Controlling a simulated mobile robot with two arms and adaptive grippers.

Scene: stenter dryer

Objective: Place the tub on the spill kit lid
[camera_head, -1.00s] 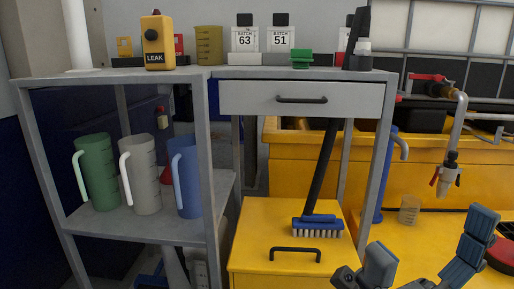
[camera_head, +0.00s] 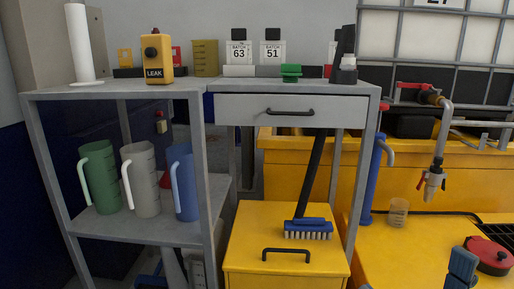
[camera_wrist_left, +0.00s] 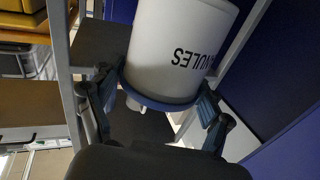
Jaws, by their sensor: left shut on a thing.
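In the left wrist view a white tub (camera_wrist_left: 180,35) with dark lettering ending in "NULES" and a blue rim is held between the two fingers of my left gripper (camera_wrist_left: 160,92). The lettering is upside down in this view. A yellow box (camera_head: 255,228) with a black handle stands low in the middle of the head view. No label shows, so I cannot tell whether its top is the spill kit lid. My right gripper (camera_head: 414,277) is at the bottom right edge, mostly cut off, fingers apart and empty.
A blue brush (camera_head: 308,229) with a long black handle stands on the yellow box top, leaning on the grey bench (camera_head: 230,104). Several jugs stand on the shelf at left.

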